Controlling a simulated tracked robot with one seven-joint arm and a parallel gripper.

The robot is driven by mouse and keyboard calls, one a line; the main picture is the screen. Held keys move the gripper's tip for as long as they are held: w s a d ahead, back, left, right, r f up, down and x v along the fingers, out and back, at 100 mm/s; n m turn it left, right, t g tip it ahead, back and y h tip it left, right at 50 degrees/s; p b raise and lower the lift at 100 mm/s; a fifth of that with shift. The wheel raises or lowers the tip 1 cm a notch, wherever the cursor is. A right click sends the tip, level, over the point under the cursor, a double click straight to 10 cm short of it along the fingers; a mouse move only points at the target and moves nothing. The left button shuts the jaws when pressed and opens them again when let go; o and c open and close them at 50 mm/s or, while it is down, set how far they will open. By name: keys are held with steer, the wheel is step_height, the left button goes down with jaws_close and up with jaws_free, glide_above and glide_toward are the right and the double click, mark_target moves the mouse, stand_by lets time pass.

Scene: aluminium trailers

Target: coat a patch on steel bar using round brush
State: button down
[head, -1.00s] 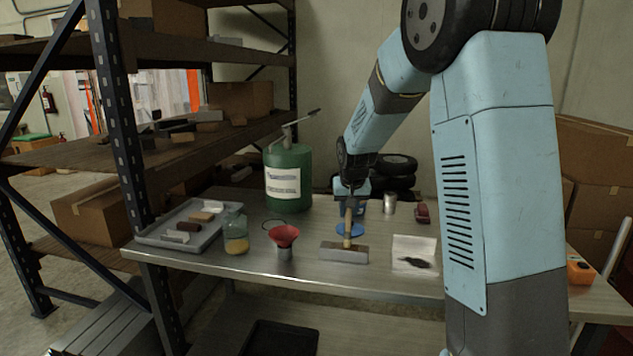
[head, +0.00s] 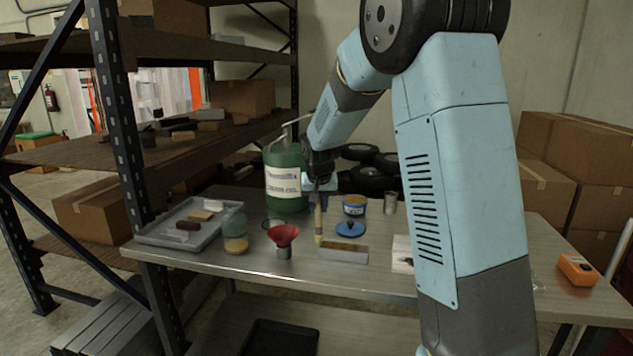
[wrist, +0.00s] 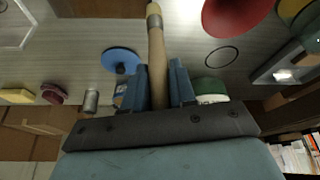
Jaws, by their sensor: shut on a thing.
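My gripper (head: 319,190) is shut on the round brush (head: 318,220) and holds it upright, bristle end down. In the wrist view, the brush's wooden handle (wrist: 157,65) stands between the two blue fingers (wrist: 161,85). The steel bar (head: 343,255) lies near the table's front edge, with a brownish top face. The brush tip is at the bar's left end; I cannot tell whether it touches. A blue tin (head: 354,205) stands open behind the bar, with a round blue lid (head: 350,229) between them. The bar is not clear in the wrist view.
A red funnel (head: 284,235) and a jar (head: 235,237) stand left of the bar, beside a grey tray (head: 165,236). A green canister (head: 284,178) is behind. A sheet (head: 402,252) lies to the right, partly hidden by my arm. A rack post (head: 125,130) rises at left.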

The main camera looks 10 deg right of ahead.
steer(key=shift+d+r, duration=0.15)
steer(key=shift+r, duration=1.7)
steer(key=shift+d+r, duration=0.1)
steer(key=shift+r, duration=1.75)
steer(key=shift+s+a, duration=0.1)
steer(key=shift+s, duration=0.05)
